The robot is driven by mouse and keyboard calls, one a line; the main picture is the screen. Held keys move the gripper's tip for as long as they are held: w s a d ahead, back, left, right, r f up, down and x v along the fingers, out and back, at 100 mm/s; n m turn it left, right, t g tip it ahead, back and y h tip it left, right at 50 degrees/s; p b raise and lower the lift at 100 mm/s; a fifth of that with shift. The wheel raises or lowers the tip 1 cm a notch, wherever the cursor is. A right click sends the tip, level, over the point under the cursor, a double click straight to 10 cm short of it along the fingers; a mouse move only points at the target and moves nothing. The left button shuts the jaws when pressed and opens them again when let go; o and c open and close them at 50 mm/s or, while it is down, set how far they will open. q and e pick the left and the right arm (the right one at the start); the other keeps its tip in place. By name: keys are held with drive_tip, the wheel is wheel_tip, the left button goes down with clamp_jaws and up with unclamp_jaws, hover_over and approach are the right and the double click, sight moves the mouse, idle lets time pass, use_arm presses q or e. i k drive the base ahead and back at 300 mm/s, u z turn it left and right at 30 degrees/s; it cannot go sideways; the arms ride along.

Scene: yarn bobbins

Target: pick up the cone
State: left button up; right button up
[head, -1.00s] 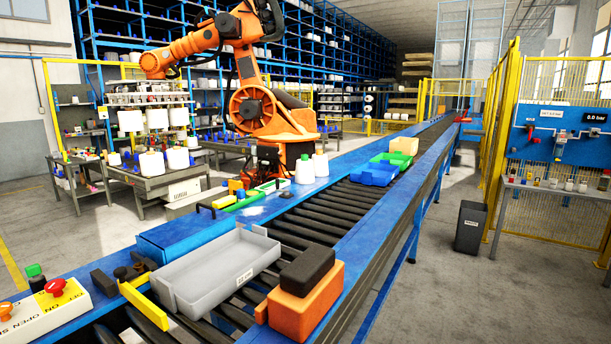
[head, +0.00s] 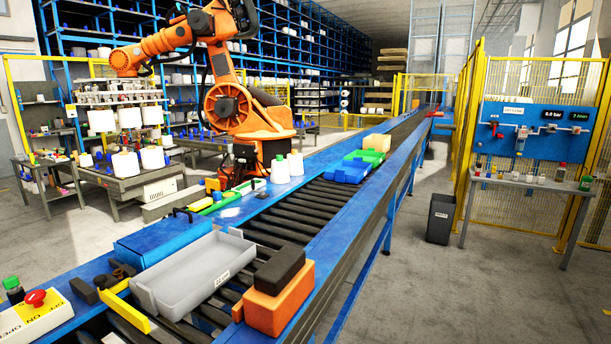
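Two white yarn cones stand upright side by side on the blue far edge of the conveyor: one with a green top (head: 280,170) and one with a pale, yellowish top (head: 296,164). Several more white cones and bobbins, such as a large one (head: 125,164), stand on a grey work table at the left. Others hang under the orange robot arm's rack (head: 101,121). I cannot tell which cone is meant. Neither of my grippers is in view.
A roller conveyor (head: 290,212) runs away from me. A black waste bin (head: 440,218) stands on open floor at right.

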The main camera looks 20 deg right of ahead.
sight(280, 173)
drive_tip(key=z, duration=0.4)
drive_tip(key=k, duration=0.45)
drive_tip(key=z, duration=1.05)
drive_tip(key=i, duration=1.8)
drive_tip(key=z, duration=0.35)
